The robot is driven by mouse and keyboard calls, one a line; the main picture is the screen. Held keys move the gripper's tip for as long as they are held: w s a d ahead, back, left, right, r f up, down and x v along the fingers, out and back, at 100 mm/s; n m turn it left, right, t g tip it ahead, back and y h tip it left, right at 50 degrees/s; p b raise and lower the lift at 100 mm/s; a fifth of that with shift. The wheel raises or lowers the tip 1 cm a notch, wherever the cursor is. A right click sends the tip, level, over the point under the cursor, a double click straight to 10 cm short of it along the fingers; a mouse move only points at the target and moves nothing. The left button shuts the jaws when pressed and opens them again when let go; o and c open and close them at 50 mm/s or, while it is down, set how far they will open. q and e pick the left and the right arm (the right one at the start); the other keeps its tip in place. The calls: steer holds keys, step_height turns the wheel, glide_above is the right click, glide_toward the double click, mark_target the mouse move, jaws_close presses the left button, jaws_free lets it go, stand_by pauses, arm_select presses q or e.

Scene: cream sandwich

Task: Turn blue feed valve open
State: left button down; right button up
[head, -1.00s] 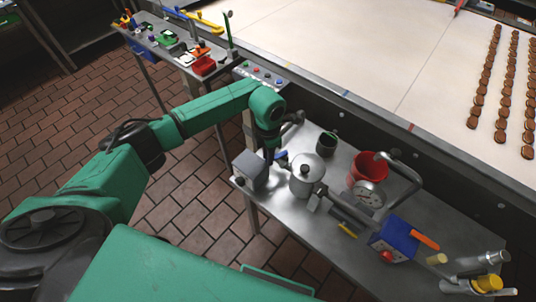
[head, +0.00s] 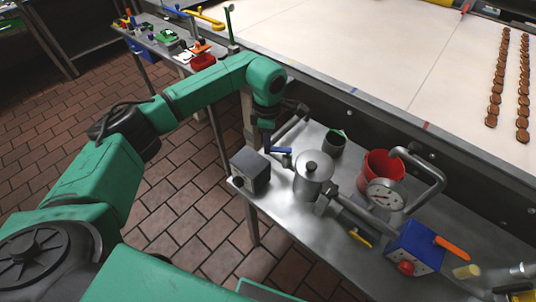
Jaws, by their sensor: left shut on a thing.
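The blue feed valve handle (head: 281,150) sticks out on the left side of a silver lidded pot (head: 314,172) on the metal side table. My left gripper (head: 268,147) reaches down to the handle from above and is shut on it. The gripper's fingers are small and partly hidden behind my green wrist. My right gripper is not in view.
A grey box (head: 251,170) stands just left of the valve. The cream conveyor (head: 370,60) with rows of brown biscuits runs behind.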

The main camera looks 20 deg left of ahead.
arm_select(q)
steer(key=shift+w+d+r+m+b, duration=0.1)
steer(key=shift+w+m+b, duration=0.55)
steer(key=shift+m, duration=0.45)
steer(key=shift+w+f+m+b, duration=0.1)
steer(key=shift+w+m+b, duration=0.55)
steer(key=shift+m, duration=0.45)
steer(key=shift+w+d+r+m+b, duration=0.1)
steer(key=shift+w+m+b, duration=0.4)
steer(key=shift+m+b, duration=0.45)
steer(key=shift+m, duration=0.25)
steer(key=c, duration=0.8)
jaws_free()
steer(key=shift+o, duration=0.2)
step_height(320, 180, up, 15)
steer(key=b, duration=0.1)
steer(key=shift+f, duration=0.2)
